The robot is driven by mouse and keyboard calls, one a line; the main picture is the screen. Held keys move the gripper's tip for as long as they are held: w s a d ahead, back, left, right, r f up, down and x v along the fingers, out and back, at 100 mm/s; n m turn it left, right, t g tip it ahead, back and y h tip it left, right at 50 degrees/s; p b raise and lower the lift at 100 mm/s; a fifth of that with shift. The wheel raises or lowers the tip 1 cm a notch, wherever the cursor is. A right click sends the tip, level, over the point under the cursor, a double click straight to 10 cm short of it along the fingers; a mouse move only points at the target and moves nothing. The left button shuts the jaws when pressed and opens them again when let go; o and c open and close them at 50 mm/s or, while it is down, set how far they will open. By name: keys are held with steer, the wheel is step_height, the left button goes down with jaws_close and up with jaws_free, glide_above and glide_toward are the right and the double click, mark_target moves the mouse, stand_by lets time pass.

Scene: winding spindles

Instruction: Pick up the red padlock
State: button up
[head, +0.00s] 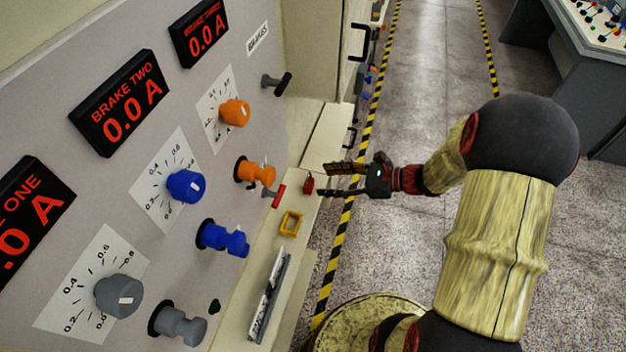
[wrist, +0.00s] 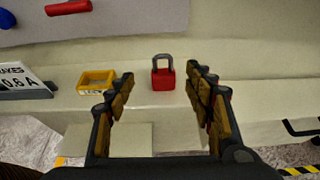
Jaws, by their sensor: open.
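The red padlock (wrist: 163,78) stands upright on the pale ledge below the panel, its grey shackle on top. In the wrist view it sits between and beyond my open fingertips. The head view shows the padlock (head: 308,184) small, at the ledge edge just left of my gripper (head: 340,180). My gripper is open and empty, its fingers pointing at the padlock. In the wrist view my gripper (wrist: 160,82) has one finger on each side of the padlock, with no visible contact.
A yellow open box (wrist: 97,80) sits on the ledge left of the padlock. A labelled plate (head: 268,298) lies farther along the ledge (head: 240,309). Knobs, including a blue one (head: 185,186), and a red handle (head: 278,195) stick out above the ledge.

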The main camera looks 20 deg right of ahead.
mark_target(310, 179)
steer(key=shift+w+a+f, duration=0.3)
steer(key=shift+w+a, duration=0.1)
steer(key=shift+a, duration=0.05)
steer(key=x, duration=0.2)
steer(key=b+x, duration=0.1)
steer(key=x, duration=0.2)
steer(key=shift+w+a+r, duration=0.1)
steer(key=shift+w+a, duration=0.15)
steer(key=shift+w, duration=0.1)
steer(key=shift+c, duration=0.5)
steer(key=c, duration=1.3)
